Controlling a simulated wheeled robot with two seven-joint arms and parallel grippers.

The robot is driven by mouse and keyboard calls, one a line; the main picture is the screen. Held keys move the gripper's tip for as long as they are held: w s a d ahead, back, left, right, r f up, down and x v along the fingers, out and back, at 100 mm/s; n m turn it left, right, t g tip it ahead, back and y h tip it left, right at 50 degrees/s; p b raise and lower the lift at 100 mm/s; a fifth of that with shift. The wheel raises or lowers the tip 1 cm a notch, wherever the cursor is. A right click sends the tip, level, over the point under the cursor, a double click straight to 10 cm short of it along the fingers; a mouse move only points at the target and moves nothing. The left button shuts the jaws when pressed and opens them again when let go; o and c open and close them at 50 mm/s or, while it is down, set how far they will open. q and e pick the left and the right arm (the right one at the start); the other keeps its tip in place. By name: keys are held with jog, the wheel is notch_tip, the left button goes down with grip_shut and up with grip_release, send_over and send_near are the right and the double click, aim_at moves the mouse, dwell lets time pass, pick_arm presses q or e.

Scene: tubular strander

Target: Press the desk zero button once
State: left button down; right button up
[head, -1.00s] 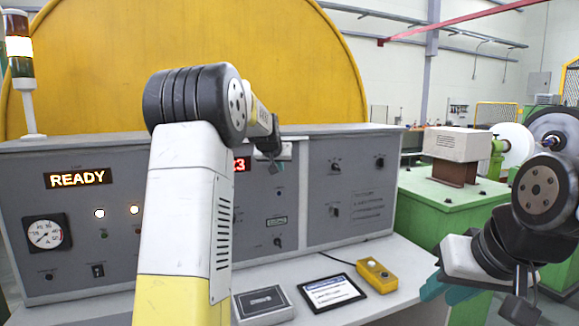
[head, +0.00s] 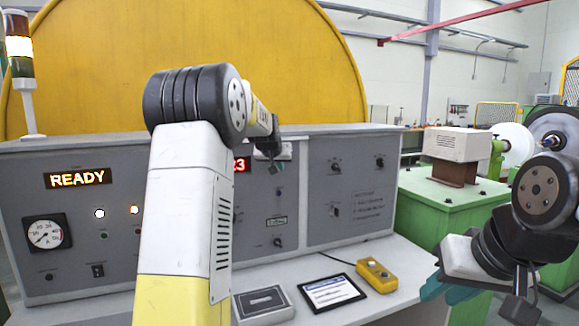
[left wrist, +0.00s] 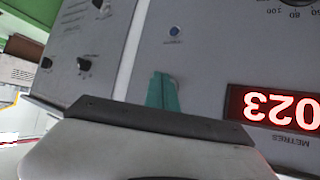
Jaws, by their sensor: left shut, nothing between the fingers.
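The grey desk panel (head: 345,205) stands in front of me. A small blue button (left wrist: 173,31) shows on it in the left wrist view; its label is not readable. Near it is the red METRES counter (left wrist: 275,108), upside down there, with digits 023. My left gripper (left wrist: 162,90) is shut and empty, its teal fingertips close to the panel between button and counter; contact cannot be told. In the head view the left gripper (head: 269,158) is at the panel's upper middle. My right gripper (head: 445,290) hangs at the right, its fingers partly hidden.
A tablet (head: 331,292), a yellow box with buttons (head: 376,275) and a grey box (head: 263,303) lie on the desk ledge. A READY display (head: 78,178) and a gauge (head: 46,233) are on the panel's left. Green machinery (head: 450,200) stands at the right.

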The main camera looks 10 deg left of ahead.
pick_arm(q)
jog(key=shift+w, duration=0.1)
jog(key=shift+w+a, duration=0.2)
jog(key=shift+w+a, duration=0.2)
jog(key=shift+w, duration=0.15)
dwell(0.7)
jog(key=shift+s, duration=0.15)
jog(key=shift+s+d, duration=0.4)
jog(key=shift+s, duration=0.15)
jog(key=s+d, duration=0.2)
jog(key=s, duration=0.2)
jog(key=shift+s+d, duration=0.1)
jog(key=shift+d, duration=0.3)
dwell(0.6)
